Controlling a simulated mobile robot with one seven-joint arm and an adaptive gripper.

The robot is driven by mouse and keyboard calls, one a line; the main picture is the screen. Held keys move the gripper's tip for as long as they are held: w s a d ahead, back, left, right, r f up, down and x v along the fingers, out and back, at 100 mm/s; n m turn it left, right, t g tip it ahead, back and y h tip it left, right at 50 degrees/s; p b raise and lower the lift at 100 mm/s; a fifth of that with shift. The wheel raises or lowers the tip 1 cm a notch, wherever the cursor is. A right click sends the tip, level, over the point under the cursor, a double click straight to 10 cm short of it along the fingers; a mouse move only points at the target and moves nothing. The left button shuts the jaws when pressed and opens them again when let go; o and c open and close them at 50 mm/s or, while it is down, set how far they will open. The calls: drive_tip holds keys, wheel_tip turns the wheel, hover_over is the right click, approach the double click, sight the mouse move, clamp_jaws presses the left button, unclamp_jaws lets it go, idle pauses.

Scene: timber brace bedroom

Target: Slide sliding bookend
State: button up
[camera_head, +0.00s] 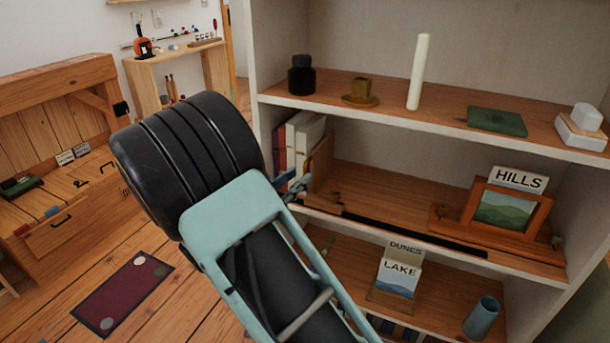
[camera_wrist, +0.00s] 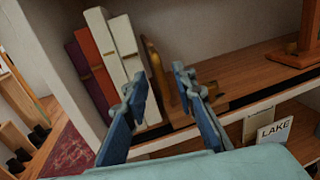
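The sliding bookend (camera_head: 323,156) is an upright wooden plate on the middle shelf, at the right end of a short row of books (camera_head: 303,140). A small brass-coloured piece (camera_head: 333,198) shows near its foot. A dark track (camera_head: 410,231) runs right from there along the shelf front. My gripper (camera_head: 296,186) is at the shelf's front left, close to the bookend. In the wrist view my gripper (camera_wrist: 158,76) is open, its two fingers apart with nothing held. The bookend (camera_wrist: 156,66) shows between and beyond the fingertips; whether they touch it I cannot tell.
A framed picture with a HILLS card (camera_head: 519,180) stands at the right of the middle shelf (camera_head: 385,190), with bare board between. The upper shelf holds a candle (camera_head: 418,72) and small items. A LAKE card (camera_head: 399,272) and a blue cup (camera_head: 481,317) stand below.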

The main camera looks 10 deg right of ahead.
sight(304, 173)
drive_tip(key=shift+x, duration=2.1)
drive_tip(key=shift+c, duration=0.4)
clamp_jaws()
